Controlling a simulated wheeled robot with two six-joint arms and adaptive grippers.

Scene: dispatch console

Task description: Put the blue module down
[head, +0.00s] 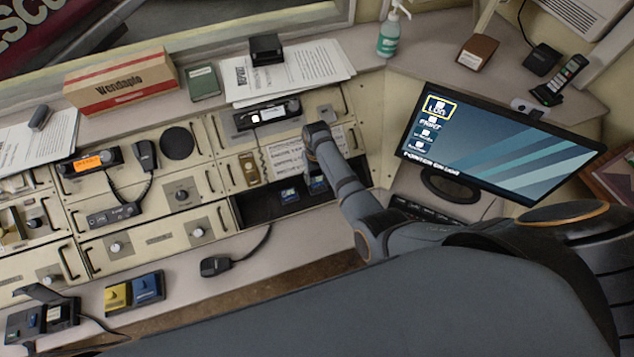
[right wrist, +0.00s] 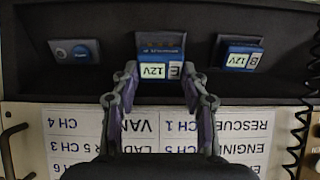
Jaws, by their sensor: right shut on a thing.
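A blue module (right wrist: 158,70) with a white 12V label is between the fingers of my right gripper (right wrist: 159,74), which is shut on it. The module is at the mouth of the middle slot in the dark recessed bay (right wrist: 115,85); how deep it sits I cannot tell. Another blue 12V module (right wrist: 237,58) is at the slot on the right of the wrist view; it also shows in the head view (head: 289,196). In the head view my right arm reaches down to the bay (head: 262,208) and largely hides the gripper. My left gripper is not in view.
A blue knob (right wrist: 82,53) is on the bay's left in the wrist view. A printed channel sheet (right wrist: 60,130) lies beside the bay, with a coiled cord (right wrist: 303,120) at its right. The monitor (head: 495,145) stands right of my arm. A hand microphone (head: 215,266) lies on the front ledge.

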